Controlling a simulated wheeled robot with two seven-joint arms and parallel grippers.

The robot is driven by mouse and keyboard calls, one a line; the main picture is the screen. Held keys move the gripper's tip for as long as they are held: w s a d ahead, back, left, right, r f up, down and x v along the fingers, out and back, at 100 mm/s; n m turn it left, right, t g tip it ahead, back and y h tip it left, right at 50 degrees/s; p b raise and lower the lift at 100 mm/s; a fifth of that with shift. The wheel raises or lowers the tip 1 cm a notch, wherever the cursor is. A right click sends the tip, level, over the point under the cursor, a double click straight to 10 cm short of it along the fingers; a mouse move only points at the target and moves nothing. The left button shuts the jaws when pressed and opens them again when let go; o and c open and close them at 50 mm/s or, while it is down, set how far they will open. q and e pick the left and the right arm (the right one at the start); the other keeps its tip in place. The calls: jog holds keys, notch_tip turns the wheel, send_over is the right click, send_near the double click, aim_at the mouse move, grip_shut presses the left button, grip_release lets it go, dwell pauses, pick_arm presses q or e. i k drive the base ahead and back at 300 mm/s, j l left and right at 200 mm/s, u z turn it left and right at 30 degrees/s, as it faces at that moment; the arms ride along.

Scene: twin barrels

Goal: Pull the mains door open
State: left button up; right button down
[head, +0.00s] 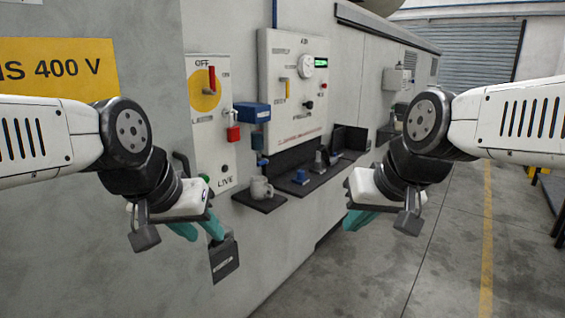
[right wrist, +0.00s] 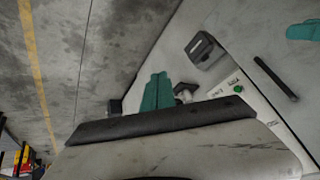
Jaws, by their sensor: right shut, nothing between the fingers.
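The mains door looks like the grey panel (head: 60,235) at the left, under a yellow sign (head: 60,68) reading "400 V". A dark bar handle (head: 182,166) sits near its right edge, partly behind my left arm; a dark bar also shows in the right wrist view (right wrist: 275,78). The panel looks closed. My left gripper (head: 200,229) is in front of the panel, below the handle, its teal fingers apart and empty. My right gripper (head: 358,219) is off to the right over the floor, shut and empty; its teal fingers show together in the right wrist view (right wrist: 156,92).
Right of the panel is a switch plate (head: 212,130) with a red lever at OFF on a yellow disc. A black box (head: 225,262) hangs low on the wall near my left gripper. A shelf (head: 262,203) holding a mug juts out. The floor (head: 440,260) at right is clear.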

aim_at(66, 251)
jog(key=u, duration=0.45)
jog(key=j+u, duration=0.1)
jog(key=u, duration=1.2)
jog(key=k+j+z, duration=0.15)
jog(key=j+z, duration=0.2)
jog(key=k+j+z, duration=0.15)
jog(key=z, duration=0.2)
jog(key=j, duration=0.1)
